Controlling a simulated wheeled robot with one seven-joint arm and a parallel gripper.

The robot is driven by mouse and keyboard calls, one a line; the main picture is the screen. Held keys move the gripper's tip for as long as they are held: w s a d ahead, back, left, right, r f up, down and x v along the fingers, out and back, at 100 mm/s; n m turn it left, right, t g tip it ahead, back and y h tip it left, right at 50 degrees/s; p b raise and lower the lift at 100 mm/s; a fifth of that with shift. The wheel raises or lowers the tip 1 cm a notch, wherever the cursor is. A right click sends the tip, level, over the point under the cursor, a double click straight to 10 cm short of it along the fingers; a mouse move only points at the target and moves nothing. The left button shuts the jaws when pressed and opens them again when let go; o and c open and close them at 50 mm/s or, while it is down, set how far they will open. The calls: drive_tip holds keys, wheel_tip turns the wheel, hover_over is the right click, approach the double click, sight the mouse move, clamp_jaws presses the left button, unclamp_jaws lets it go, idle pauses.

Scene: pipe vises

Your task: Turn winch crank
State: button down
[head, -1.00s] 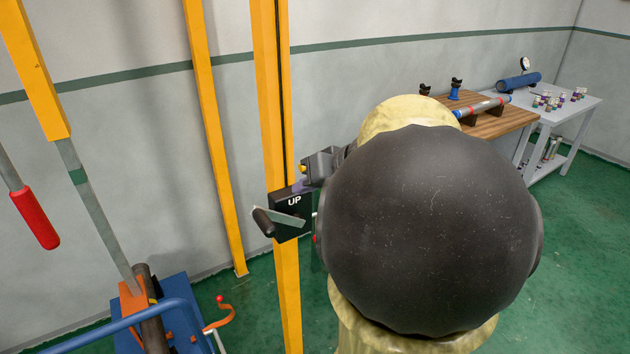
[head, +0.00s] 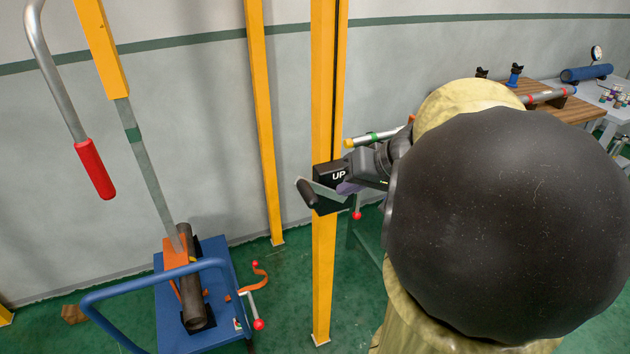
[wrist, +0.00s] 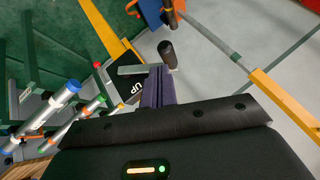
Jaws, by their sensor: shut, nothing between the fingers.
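The winch is a black box marked "UP" (head: 333,174) on a yellow post. Its crank has a flat grey arm (head: 322,190) and a black handle (head: 308,194) on the left end. In the wrist view the handle (wrist: 168,55) is just past the fingertips and the crank arm (wrist: 132,70) lies to their left. My gripper (head: 350,187) is at the right side of the winch box, fingers shut and empty. Its purple fingers also show in the wrist view (wrist: 158,72), close beside the crank arm; I cannot tell whether they touch. My arm hides the area right of the winch.
A blue cart (head: 222,290) with a dark pipe stands at the lower left. A red-gripped lever (head: 95,168) hangs at the left. A second yellow post (head: 262,130) stands behind. A wooden bench (head: 560,108) is at the right.

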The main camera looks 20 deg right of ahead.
drive_tip(key=s+a+f+n+g+h, duration=0.1)
drive_tip(key=s+a+f+g+h, duration=0.1)
drive_tip(key=a+f, duration=0.3)
drive_tip(key=s+a+f+n+g+h, duration=0.1)
drive_tip(key=s+a+f, duration=0.3)
drive_tip(key=f, duration=0.8)
drive_tip(key=shift+s+a+n+g+h, duration=0.2)
drive_tip(key=shift+a+n+g+h, duration=0.25)
drive_tip(key=shift+a+g, duration=0.5)
drive_tip(key=c, duration=2.1)
unclamp_jaws()
drive_tip(key=shift+a, duration=0.15)
